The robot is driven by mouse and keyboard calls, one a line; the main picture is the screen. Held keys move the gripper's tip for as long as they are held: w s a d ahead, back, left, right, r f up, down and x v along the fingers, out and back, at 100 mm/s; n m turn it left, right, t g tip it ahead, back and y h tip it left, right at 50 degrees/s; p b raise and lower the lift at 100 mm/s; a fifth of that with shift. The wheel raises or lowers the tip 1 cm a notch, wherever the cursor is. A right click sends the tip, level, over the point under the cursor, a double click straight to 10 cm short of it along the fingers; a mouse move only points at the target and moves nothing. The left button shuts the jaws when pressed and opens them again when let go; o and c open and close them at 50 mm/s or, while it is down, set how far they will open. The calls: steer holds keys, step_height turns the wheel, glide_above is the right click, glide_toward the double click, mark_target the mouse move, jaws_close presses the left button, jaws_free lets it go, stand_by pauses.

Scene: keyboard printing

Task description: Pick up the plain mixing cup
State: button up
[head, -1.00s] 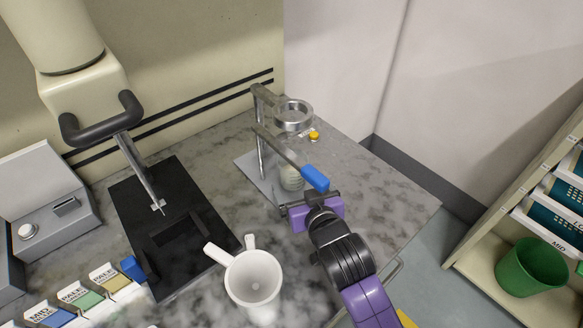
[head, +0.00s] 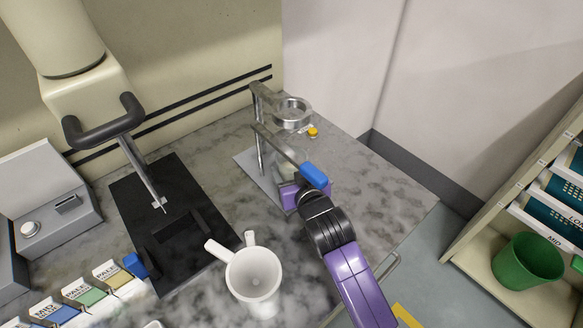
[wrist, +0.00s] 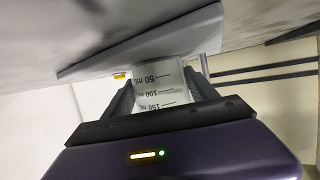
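A clear cup with 50, 100 and 150 ml marks (wrist: 160,88) stands between the fingers of my gripper (wrist: 160,85) in the wrist view. The fingers lie along both its sides; I cannot tell whether they touch it. A white cup (head: 253,278) with handle-like projections stands upright on the counter to the left of my forearm, apart from my gripper.
The metal stand with its ring (head: 292,112) and lever rises close around my gripper. A yellow item (head: 313,132) lies behind it. A black mat (head: 205,200) is at left, small labelled boxes (head: 85,288) at front left. The counter's right side is clear.

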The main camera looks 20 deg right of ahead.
steer(key=c, duration=0.5)
steer(key=shift+c, duration=0.2)
steer(key=shift+r, duration=0.1)
steer(key=shift+r, duration=0.55)
steer(key=s+b, duration=0.1)
steer(key=s, duration=0.5)
steer(key=s+a+b, duration=0.1)
steer(key=s, duration=0.5)
steer(key=s+b, duration=0.1)
steer(key=s, duration=0.5)
steer(key=shift+a+r, duration=0.1)
steer(key=shift+a, duration=0.1)
